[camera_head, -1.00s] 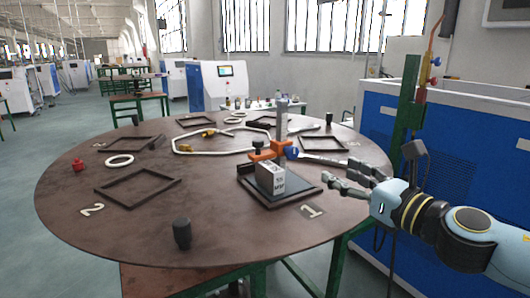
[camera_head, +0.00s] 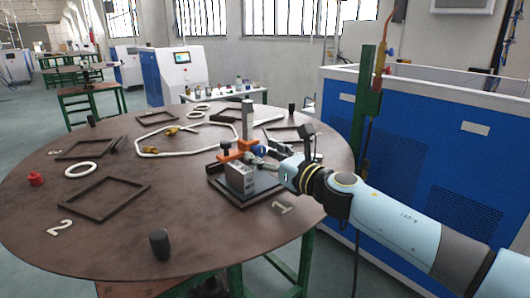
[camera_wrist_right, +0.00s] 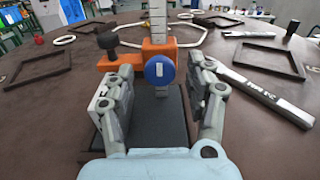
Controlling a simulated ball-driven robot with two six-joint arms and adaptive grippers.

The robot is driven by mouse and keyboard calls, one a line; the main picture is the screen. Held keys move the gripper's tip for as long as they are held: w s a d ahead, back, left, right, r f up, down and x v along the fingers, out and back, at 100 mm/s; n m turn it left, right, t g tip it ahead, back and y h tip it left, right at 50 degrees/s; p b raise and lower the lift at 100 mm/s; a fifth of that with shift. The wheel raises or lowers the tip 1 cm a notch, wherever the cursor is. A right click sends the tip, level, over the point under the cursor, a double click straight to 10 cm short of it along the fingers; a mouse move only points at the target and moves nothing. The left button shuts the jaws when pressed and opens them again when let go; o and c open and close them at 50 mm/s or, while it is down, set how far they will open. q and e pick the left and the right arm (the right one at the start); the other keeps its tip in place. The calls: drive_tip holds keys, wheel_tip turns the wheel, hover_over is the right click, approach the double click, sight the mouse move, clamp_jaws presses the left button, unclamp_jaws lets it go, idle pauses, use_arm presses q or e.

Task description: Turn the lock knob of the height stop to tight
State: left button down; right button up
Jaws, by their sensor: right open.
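The height stop is an orange arm (camera_head: 232,155) on an upright steel scale post (camera_head: 247,120), with a black knob (camera_wrist_right: 108,40) at its left end. In the right wrist view its lock knob (camera_wrist_right: 159,70) is a round blue disc with a white upright mark. My right gripper (camera_wrist_right: 162,84) is open, with one finger on each side of the knob. A gap shows on the right; contact on the left cannot be told. In the head view the gripper hides part of the knob. My left gripper is not in view.
A grey metal block (camera_head: 241,180) stands on the dark base, close to my right gripper's left finger. A flat light bar (camera_wrist_right: 262,95) lies to the right. Several dark frames, a white ring (camera_head: 81,170) and a black peg (camera_head: 160,244) are on the round table (camera_head: 120,235).

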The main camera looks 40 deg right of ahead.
clamp_jaws()
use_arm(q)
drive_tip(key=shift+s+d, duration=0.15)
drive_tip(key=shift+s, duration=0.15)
use_arm(e)
drive_tip(key=shift+m, duration=0.3)
drive_tip(key=m, duration=0.4)
drive_tip(key=m+p, duration=0.1)
drive_tip(key=m, duration=0.4)
drive_tip(key=m+p, duration=0.1)
drive_tip(key=m, duration=0.3)
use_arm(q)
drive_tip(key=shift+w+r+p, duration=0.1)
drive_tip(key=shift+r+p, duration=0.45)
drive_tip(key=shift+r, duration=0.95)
use_arm(e)
drive_tip(key=shift+m, duration=2.5)
drive_tip(key=shift+f, duration=0.1)
